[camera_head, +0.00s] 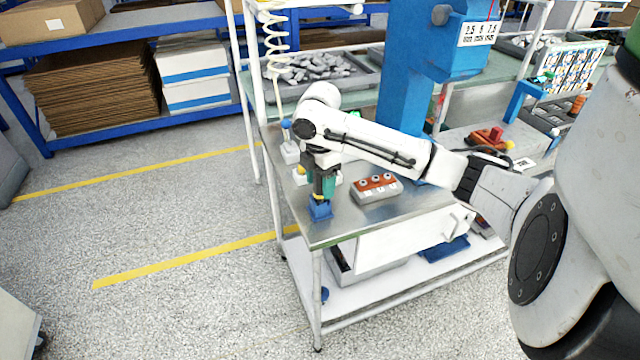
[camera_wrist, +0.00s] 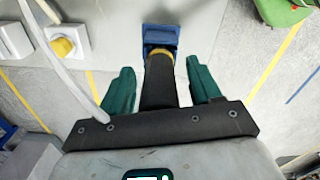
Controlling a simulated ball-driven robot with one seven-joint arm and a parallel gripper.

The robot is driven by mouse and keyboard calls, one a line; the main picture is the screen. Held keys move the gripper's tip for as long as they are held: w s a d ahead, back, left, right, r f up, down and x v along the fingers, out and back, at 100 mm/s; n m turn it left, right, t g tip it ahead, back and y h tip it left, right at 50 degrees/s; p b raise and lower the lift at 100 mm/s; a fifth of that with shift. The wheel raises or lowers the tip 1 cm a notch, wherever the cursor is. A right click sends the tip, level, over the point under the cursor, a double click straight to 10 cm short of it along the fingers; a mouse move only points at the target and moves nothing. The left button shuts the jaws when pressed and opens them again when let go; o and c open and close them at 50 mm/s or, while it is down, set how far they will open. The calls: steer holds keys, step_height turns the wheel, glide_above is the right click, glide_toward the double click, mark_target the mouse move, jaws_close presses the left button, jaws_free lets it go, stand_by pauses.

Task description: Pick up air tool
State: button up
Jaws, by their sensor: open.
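The air tool, a black cylinder with a yellow collar, shows in the wrist view (camera_wrist: 158,84). Its far end meets a blue holder (camera_wrist: 160,36), which also shows near the bench's left corner in the head view (camera_head: 320,210). My gripper (camera_head: 324,190) points down over the holder. In the wrist view my gripper (camera_wrist: 162,72) is open, one green finger on each side of the tool, with a visible gap on both sides. The tool's near end is hidden behind the dark gripper body. In the head view the tool is mostly hidden by my gripper.
An orange-topped box with several buttons (camera_head: 376,184) sits right of my gripper on the metal bench (camera_head: 345,228). A white box with a yellow knob (camera_wrist: 62,46) and a pale hose (camera_wrist: 62,62) are close at left in the wrist view. A blue column (camera_head: 403,95) stands behind.

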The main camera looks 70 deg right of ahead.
jaws_close()
stand_by(0.5)
